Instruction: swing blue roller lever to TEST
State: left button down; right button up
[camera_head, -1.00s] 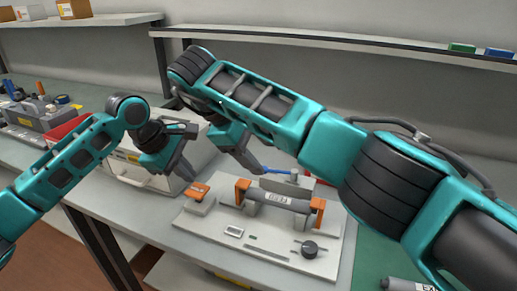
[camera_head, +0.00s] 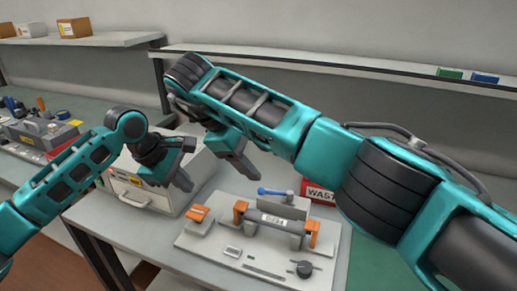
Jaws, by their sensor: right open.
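The blue roller lever (camera_head: 274,192) is a short blue bar with a rounded end. It lies nearly level, pointing left from a grey post at the back of the white test fixture (camera_head: 205,245). No TEST marking can be read. My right gripper (camera_head: 252,178) is open and empty, pointing down just above and behind the lever's left end; a small gap appears between them. My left gripper (camera_head: 186,180) hangs over the white drawer box, left of the fixture and apart from the lever. Its finger gap is unclear.
A dark roller with a white label (camera_head: 274,219) lies between orange brackets on the fixture. A black knob (camera_head: 303,268) sits at its front right. A red WASTE box (camera_head: 319,194) stands behind. The white drawer box (camera_head: 140,193) stands left under my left gripper.

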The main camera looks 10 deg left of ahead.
aim_at(261, 191)
jog(key=k+j, duration=0.35)
jog(key=j, duration=0.15)
jog(key=k+j, duration=0.35)
jog(key=j, duration=0.2)
